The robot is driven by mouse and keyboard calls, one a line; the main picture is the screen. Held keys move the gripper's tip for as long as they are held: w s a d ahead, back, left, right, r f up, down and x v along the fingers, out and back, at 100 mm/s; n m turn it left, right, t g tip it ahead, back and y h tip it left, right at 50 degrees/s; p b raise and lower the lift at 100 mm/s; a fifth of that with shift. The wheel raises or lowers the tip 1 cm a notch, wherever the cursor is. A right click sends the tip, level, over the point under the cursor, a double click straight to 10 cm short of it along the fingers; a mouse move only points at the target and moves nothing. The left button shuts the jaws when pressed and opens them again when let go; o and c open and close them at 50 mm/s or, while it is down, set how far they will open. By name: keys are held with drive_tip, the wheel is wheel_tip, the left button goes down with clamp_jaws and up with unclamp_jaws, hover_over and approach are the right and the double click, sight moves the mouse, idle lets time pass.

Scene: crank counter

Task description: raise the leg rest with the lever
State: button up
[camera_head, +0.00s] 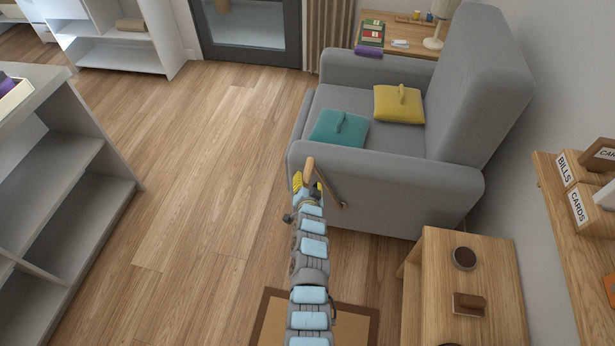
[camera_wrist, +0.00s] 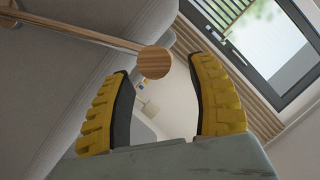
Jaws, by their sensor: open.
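A grey armchair (camera_head: 395,175) stands right of centre in the head view. A lever (camera_head: 331,190) with a wooden handle (camera_head: 309,168) is on its near side, tilted up to the left. The front of the chair faces left, and the leg rest looks folded down there, seen edge-on. My gripper (camera_head: 308,186), with yellow fingers, is at the handle end. In the wrist view my gripper (camera_wrist: 160,66) is open, with the round wooden handle end (camera_wrist: 155,62) showing between the fingertips. I cannot tell whether the fingers touch it.
A teal cushion (camera_head: 339,128) and a yellow cushion (camera_head: 399,104) lie on the seat. A small wooden table (camera_head: 430,290) stands at the lower right, below the chair. A white shelf unit (camera_head: 70,185) is at the left. The wooden floor (camera_head: 205,150) left of the chair is clear.

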sight(307, 174)
drive_tip(key=b+x, duration=0.2)
drive_tip(key=shift+w+f, duration=0.2)
drive_tip(key=shift+w, duration=0.05)
drive_tip(key=shift+b+x, duration=0.85)
drive_tip(key=shift+x, duration=0.1)
drive_tip(key=shift+r, duration=0.2)
clamp_jaws()
